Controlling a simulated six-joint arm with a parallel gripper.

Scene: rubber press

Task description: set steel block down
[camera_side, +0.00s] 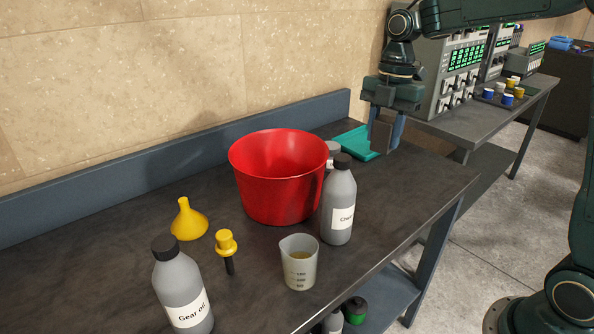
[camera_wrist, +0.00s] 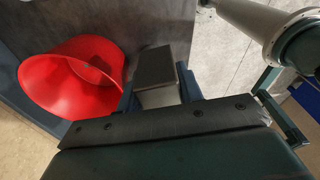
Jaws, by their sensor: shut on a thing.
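My gripper (camera_side: 386,132) is shut on the steel block (camera_side: 381,137), a grey box-shaped piece between the blue fingers. It hangs above the bench's back right part, near the teal dustpan-like item (camera_side: 352,141). In the wrist view the block (camera_wrist: 155,68) shows a dark top face and a paler side between the fingers (camera_wrist: 160,90). The block appears clear of the bench (camera_side: 425,190), though its lower end is partly hard to make out.
A red bucket (camera_side: 280,185) stands left of my gripper, with grey bottles (camera_side: 338,205) beside it. The bench's right end is bare.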

